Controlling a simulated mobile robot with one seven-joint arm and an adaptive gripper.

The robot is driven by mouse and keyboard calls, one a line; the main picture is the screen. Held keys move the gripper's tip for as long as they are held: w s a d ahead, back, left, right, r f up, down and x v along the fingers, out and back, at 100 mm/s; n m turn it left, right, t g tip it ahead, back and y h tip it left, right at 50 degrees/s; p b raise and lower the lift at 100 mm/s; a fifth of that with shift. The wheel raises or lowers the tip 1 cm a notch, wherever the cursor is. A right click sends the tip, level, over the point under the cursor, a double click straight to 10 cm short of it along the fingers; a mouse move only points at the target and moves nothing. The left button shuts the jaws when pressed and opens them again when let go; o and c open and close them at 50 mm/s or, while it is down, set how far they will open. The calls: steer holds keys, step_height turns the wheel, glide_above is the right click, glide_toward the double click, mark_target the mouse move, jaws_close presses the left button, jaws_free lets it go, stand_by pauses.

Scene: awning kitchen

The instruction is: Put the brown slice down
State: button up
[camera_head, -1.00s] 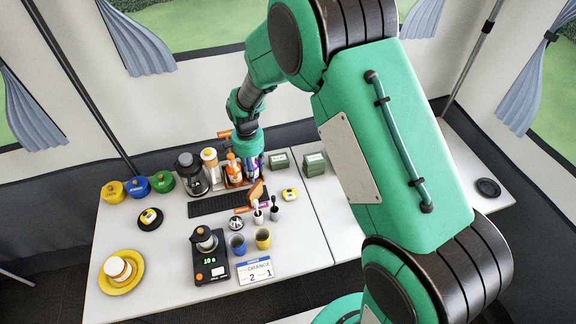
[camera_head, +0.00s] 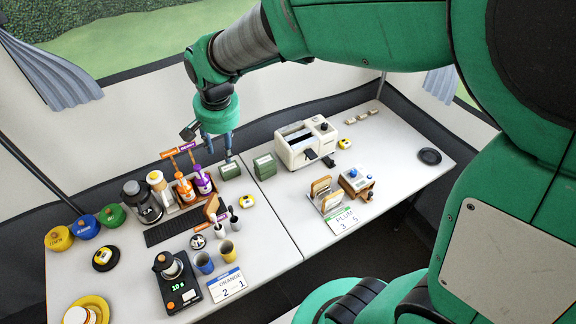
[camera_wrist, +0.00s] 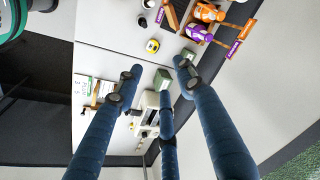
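A brown slice-like piece (camera_head: 211,207) stands upright near the black mat, beside the black-and-white small bottles; it also shows at the top of the wrist view (camera_wrist: 172,16). Tan-brown slices (camera_head: 321,187) also stand in a rack behind the PLUM card on the right-hand table. I cannot tell which one is the brown slice meant. My gripper (camera_head: 221,154) hangs over the back of the table, above the dark green boxes (camera_head: 230,171). In the wrist view its blue fingers (camera_wrist: 158,72) are spread apart with nothing seen between them. It is away from both the brown piece and the rack.
A white toaster (camera_head: 305,145) stands right of the green boxes (camera_head: 264,166). Orange and purple bottles (camera_head: 203,180) stand left of my gripper. A small wooden-sided device (camera_head: 356,183) is beside the rack. Bare table (camera_head: 400,150) lies at the right.

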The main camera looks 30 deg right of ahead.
steer(key=s+d+r+n+t, duration=0.1)
steer(key=s+r, duration=0.4)
steer(key=s, duration=0.6)
steer(key=s+d+r+n+t, duration=0.2)
steer(key=s+d+r+n, duration=0.2)
steer(key=s, duration=0.8)
step_height(320, 180, up, 3)
steer(key=shift+s+d+f, duration=0.2)
steer(key=shift+s+d, duration=0.1)
steer(key=shift+d, duration=0.65)
steer(key=shift+f+b, duration=0.6)
